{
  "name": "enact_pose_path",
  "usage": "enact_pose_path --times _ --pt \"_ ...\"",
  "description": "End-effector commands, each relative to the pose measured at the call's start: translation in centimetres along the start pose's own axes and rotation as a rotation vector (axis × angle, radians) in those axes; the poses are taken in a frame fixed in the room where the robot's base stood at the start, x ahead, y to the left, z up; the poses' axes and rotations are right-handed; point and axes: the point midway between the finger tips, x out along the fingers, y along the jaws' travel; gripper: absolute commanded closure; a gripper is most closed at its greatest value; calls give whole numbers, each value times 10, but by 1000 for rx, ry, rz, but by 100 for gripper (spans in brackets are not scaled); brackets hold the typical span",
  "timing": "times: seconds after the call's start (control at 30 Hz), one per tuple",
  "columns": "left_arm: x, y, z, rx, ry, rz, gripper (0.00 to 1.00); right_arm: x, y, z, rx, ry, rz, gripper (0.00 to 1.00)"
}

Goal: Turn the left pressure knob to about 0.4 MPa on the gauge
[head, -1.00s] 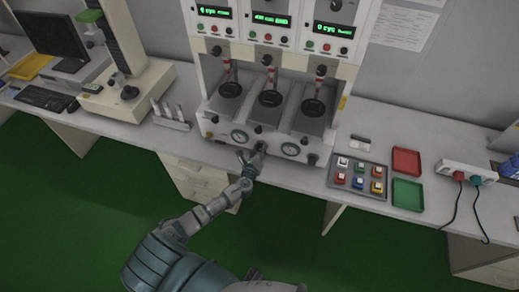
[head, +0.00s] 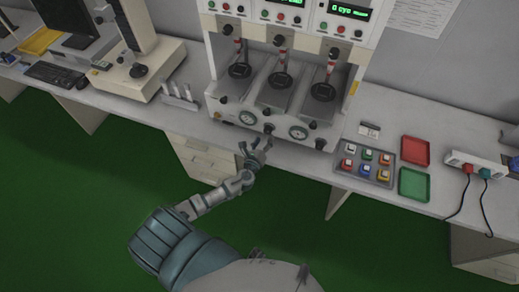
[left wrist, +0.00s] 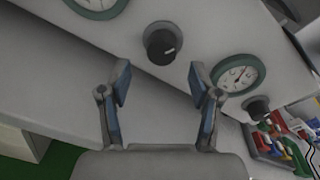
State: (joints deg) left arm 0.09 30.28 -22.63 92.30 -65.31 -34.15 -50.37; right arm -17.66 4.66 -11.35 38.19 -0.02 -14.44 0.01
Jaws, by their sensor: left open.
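The left pressure knob (head: 268,129) is a dark round knob on the front of the white test machine, right of the left gauge (head: 247,118). In the left wrist view the knob (left wrist: 161,44) shows a white mark pointing right and slightly up. My left gripper (head: 255,145) is open and empty, just in front of and below the knob. In the left wrist view its fingers (left wrist: 159,82) are spread apart, with the knob beyond their tips, not touching. The left gauge (left wrist: 97,6) is cut off there, and its reading is not legible.
The right gauge (head: 298,132) and a second dark knob (left wrist: 257,108) sit right of the left knob. The bench edge runs below the machine.

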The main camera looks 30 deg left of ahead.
Motion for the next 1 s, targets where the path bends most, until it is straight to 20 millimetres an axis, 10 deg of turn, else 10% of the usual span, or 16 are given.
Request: enact_pose_path --times 0.4,1.0 --pt "-69 2 -2 0 3 2 36 0 0 0 0 -1 0 100" --pt "-71 2 -2 0 3 2 36 0 0 0 1 -2 0 100"
